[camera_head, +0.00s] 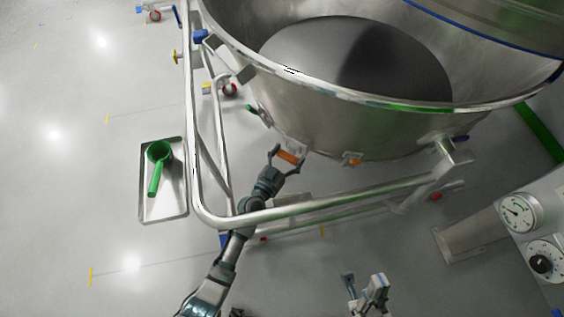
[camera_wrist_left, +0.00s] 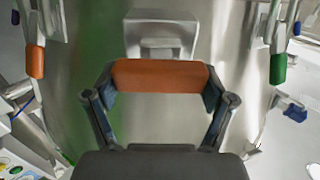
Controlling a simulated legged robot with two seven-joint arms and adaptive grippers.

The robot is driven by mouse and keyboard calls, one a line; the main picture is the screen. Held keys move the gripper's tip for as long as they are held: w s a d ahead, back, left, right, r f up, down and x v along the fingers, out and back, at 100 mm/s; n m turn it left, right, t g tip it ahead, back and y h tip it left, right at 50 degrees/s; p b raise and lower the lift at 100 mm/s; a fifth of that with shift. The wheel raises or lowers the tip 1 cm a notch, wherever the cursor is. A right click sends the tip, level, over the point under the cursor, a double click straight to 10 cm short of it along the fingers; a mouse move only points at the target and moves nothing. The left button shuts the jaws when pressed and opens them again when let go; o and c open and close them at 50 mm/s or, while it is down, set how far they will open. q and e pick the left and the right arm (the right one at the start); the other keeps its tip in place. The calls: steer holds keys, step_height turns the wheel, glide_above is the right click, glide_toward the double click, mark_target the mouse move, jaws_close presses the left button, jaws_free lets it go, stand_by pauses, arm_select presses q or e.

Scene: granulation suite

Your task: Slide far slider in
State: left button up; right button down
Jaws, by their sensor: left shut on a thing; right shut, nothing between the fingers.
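My left gripper (camera_head: 287,157) is shut on an orange slider handle (camera_head: 289,156) on the outer wall of the large steel bowl (camera_head: 330,125). In the left wrist view the fingers (camera_wrist_left: 160,92) sit at both ends of the orange handle (camera_wrist_left: 160,75), below a steel bracket (camera_wrist_left: 160,40). Other coloured handles on the wall are a green one (camera_head: 252,109), a second orange one (camera_head: 352,161) and a purple one (camera_head: 461,138). I cannot tell which is called the far slider. My right gripper (camera_head: 364,284) is shut and empty, low in the head view, away from the bowl.
A steel tube frame (camera_head: 300,210) surrounds the bowl, and my left arm reaches across it. A tray (camera_head: 176,211) with a green scoop (camera_head: 154,178) lies at left. A panel with gauges (camera_head: 519,212) stands at right. The floor at left is mostly clear.

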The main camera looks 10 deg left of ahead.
arm_select(q)
steer(key=shift+w+r, duration=0.15)
steer(key=shift+r, duration=0.05)
steer(key=o, duration=1.5)
steer(key=shift+o, duration=0.2)
steer(key=shift+s+a+f, duration=0.15)
steer(key=shift+s, duration=0.25)
steer(key=v, duration=1.1)
